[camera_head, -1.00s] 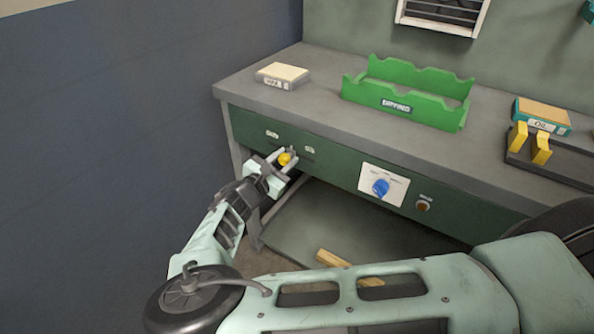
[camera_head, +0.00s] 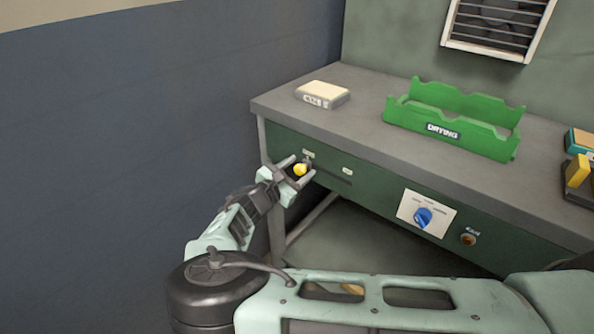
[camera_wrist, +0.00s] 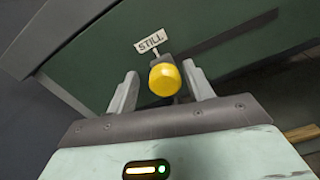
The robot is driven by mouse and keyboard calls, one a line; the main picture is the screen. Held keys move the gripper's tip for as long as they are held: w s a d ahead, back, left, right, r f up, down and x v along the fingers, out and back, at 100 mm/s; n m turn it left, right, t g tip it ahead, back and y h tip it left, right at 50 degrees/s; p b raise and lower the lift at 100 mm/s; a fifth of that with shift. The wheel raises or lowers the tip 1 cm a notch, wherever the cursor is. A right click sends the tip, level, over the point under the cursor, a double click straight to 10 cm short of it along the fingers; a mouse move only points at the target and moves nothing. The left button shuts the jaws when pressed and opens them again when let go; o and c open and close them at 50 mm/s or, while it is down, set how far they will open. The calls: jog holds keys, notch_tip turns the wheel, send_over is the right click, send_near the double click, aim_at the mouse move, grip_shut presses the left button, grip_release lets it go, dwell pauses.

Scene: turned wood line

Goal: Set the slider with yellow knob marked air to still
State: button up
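The yellow knob (camera_head: 300,169) of the slider sits at the left end of its slot on the green front panel of the bench. In the wrist view the knob (camera_wrist: 163,78) is just below the white STILL label (camera_wrist: 150,41). My gripper (camera_head: 303,165) reaches the panel with its fingers apart, one on each side of the knob. In the wrist view a gap shows between the left finger and the knob. The right finger is very close to the knob; I cannot tell whether it touches. The slot (camera_head: 336,181) runs to the right, below a second small label (camera_head: 347,171).
A blue rotary knob (camera_head: 423,217) on a white plate and a brownish button (camera_head: 468,239) are farther right on the panel. On the bench top are a pale block (camera_head: 322,94) and a green DRYING rack (camera_head: 455,139). A dark wall (camera_head: 150,130) stands at the left.

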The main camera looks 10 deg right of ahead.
jog(key=shift+s+a, duration=0.1)
jog(key=b+v, duration=0.1)
jog(key=v, duration=1.6)
jog(key=shift+s, duration=0.1)
jog(key=s+d+r+m+g+y+p, duration=0.45)
jog(key=s+d+m+g, duration=0.25)
jog(key=d+g, duration=0.3)
jog(key=s+d+r+m+y+p, duration=0.1)
jog(key=s+r+m+y+p, duration=0.2)
jog(key=s+r, duration=0.7)
jog(key=s+d+r+m+g+y+p, duration=0.1)
jog(key=s+r+m+y, duration=0.4)
jog(key=s+r, duration=0.6)
jog(key=shift+d+r+y+p, duration=0.5)
jog(key=shift+d+y+p, duration=0.05)
jog(key=shift+y+p, duration=0.65)
